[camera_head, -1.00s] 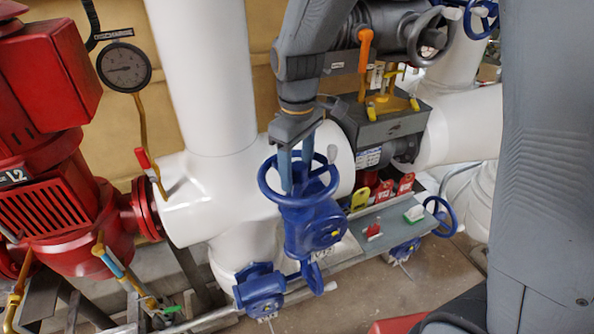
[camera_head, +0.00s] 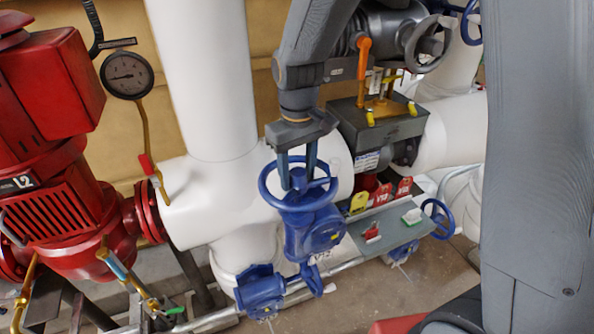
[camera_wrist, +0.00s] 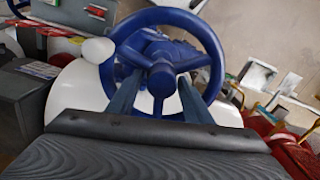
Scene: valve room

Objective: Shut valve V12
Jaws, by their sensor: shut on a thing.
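The blue valve (camera_head: 305,228) stands in front of a large white pipe, with its handwheel (camera_head: 263,188) on top. A small tag reading V12 (camera_head: 322,257) shows beside its body. My gripper (camera_head: 298,183) comes down from above, its two dark blue fingers inside the wheel's rim. In the wrist view, the fingers of my gripper (camera_wrist: 160,88) lie on either side of the hub (camera_wrist: 162,80) and among the spokes. It is shut on the handwheel. A pale rounded knob (camera_wrist: 98,50) shows at the wheel's left edge there. Part of the spokes is hidden by the fingers.
A red pump (camera_head: 60,215) and a pressure gauge (camera_head: 127,74) are at left. A grey box (camera_head: 378,132) with an orange handle stands right of my gripper. Another blue valve (camera_head: 260,290) sits lower left.

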